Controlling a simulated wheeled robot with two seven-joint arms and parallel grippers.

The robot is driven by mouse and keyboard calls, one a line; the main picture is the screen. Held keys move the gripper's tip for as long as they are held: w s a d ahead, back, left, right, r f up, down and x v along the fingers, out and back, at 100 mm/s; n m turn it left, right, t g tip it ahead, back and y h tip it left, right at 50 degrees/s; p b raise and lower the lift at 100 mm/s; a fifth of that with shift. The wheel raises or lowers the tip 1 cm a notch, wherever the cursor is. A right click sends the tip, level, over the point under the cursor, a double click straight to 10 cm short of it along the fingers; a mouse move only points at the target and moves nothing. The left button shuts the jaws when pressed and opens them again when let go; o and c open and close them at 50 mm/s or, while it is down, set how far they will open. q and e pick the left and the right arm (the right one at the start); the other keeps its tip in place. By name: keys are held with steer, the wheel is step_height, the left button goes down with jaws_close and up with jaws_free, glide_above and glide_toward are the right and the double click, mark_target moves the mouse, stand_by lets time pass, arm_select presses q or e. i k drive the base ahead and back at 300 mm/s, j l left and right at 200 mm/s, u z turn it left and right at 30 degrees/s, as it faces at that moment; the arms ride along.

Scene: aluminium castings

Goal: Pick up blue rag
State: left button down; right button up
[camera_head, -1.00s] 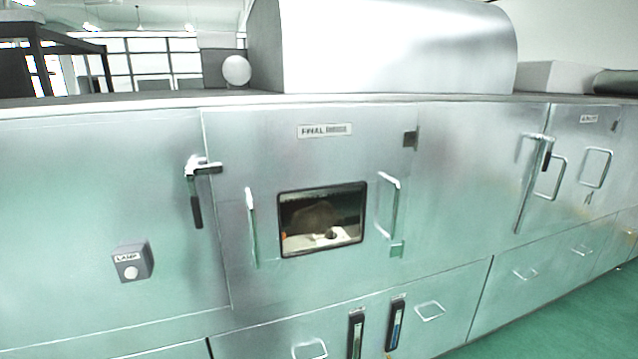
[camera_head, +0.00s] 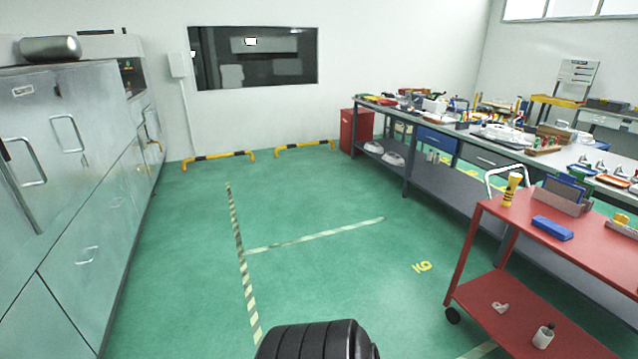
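No blue rag can be made out with certainty. A flat blue item (camera_head: 553,228) lies on the top of the red cart at the right; at this distance I cannot tell whether it is cloth or a block. More blue pieces (camera_head: 566,188) stand in a grey holder behind it. Neither of my grippers is in view. A black ribbed part, which seems to be mine, shows at the bottom centre.
The red cart (camera_head: 490,203) stands at the right with small items on its lower shelf. A long cluttered workbench (camera_head: 455,135) runs behind it. Metal cabinets (camera_head: 70,150) line the left. The green floor (camera_head: 330,280) between is clear. Yellow-black barriers (camera_head: 218,157) stand by the far wall.

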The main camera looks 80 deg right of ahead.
mark_target(558, 231)
steer(key=z, duration=4.55)
